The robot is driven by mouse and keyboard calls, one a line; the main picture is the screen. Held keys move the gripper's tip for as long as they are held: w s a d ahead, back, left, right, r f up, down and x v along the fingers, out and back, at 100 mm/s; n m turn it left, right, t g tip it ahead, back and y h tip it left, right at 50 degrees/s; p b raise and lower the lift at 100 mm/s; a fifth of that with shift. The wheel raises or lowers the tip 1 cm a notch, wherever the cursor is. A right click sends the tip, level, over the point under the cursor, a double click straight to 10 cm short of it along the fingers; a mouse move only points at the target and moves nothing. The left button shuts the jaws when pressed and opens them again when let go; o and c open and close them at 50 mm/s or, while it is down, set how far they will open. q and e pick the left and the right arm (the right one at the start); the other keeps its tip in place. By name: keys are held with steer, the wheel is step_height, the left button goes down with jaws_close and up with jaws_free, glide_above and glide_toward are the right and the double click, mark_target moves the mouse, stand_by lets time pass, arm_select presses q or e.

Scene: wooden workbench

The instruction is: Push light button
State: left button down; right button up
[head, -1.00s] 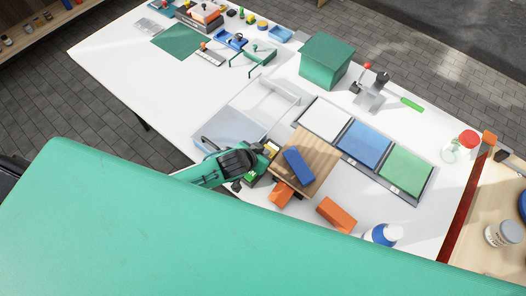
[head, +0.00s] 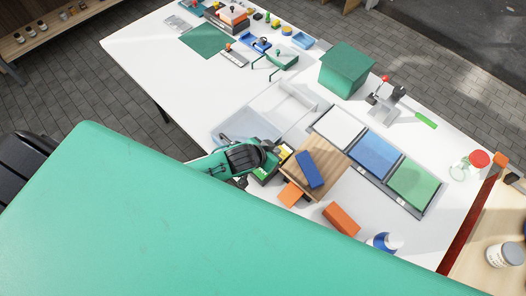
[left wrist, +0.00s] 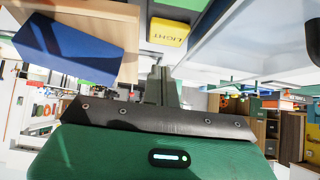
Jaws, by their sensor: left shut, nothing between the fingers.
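The light button is a yellow block marked LIGHT (left wrist: 168,32) in the left wrist view, beyond my fingers near the top. In the head view a small yellow patch (head: 261,173) shows beside my left gripper, partly hidden by it. My left gripper (head: 276,148) is shut and empty, beside the left edge of the wooden board. Its narrow closed fingers show in the left wrist view (left wrist: 160,84), pointing toward the yellow block. I cannot tell whether they touch it; a gap seems to show. My right gripper is not in view.
A blue block (head: 310,170) lies on the wooden board (head: 330,155). Orange blocks (head: 341,218) lie near the front edge. A clear tray (head: 245,125) is behind the gripper. White, blue and green panels (head: 375,155) lie to the right. The left tabletop is largely clear.

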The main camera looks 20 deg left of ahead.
arm_select(q)
steer(key=b+v, duration=0.1)
steer(key=v, duration=0.6)
steer(key=shift+r, duration=0.2)
stand_by(0.4)
steer(key=s+a+r+n+g+y, duration=0.1)
steer(key=s+a+g+y, duration=0.15)
steer(key=s, duration=0.55)
steer(key=s+a+r+n+g+y, duration=0.1)
steer(key=s+a+g, duration=0.2)
steer(key=s, duration=0.5)
step_height(320, 180, down, 31)
steer(key=s+a+f+g, duration=0.2)
steer(key=s+a+f, duration=0.1)
steer(key=s+f, duration=1.6)
steer(key=shift+f, duration=0.5)
